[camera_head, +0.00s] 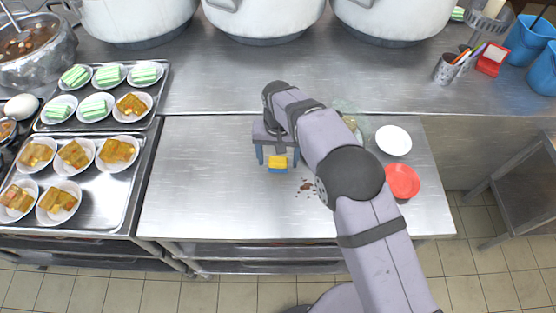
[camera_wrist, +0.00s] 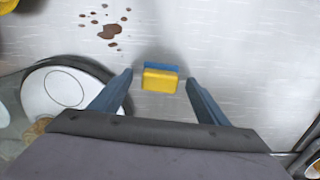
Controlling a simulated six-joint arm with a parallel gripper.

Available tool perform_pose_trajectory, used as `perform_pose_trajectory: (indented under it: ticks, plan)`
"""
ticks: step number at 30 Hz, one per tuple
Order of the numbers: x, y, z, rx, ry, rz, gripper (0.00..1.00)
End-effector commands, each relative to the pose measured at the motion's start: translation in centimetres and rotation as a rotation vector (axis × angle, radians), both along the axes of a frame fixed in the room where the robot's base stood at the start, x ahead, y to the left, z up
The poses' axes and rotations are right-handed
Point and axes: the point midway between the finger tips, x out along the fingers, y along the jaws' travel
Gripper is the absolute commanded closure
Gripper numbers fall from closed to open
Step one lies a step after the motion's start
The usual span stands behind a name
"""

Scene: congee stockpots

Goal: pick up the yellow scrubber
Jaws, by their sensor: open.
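The yellow scrubber (camera_head: 278,162) lies on the steel counter (camera_head: 220,200) near its middle. It has a yellow block and a blue layer along one side. In the wrist view the scrubber (camera_wrist: 160,79) sits between the lines of my two fingers, just past their tips, and nothing visibly touches it. My gripper (camera_head: 277,160) is open and empty, its blue fingers spread to either side of the scrubber. It also shows in the wrist view (camera_wrist: 159,75). How high the fingertips are above the counter is hard to tell.
Brown spills (camera_head: 306,186) lie just right of the scrubber. A white plate (camera_head: 393,140) and a red bowl (camera_head: 402,181) stand farther right. Trays (camera_head: 150,150) of plated cakes are at left. Large pots (camera_head: 264,22) line the back. The counter's front left is clear.

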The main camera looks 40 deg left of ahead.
Motion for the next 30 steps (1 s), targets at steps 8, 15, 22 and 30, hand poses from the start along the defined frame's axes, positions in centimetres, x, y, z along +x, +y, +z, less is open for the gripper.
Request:
perform_pose_trajectory:
  ticks: [8,15,22,30]
  plan:
    - [0.02,0.03,-1.13,0.002,-0.001,0.000,0.31]
    - [0.02,0.03,-1.12,0.001,0.000,0.000,0.60]
    - [0.02,0.03,-1.08,0.002,-0.001,0.000,0.76]
    - [0.05,0.09,-0.32,0.003,-0.002,0.000,0.76]
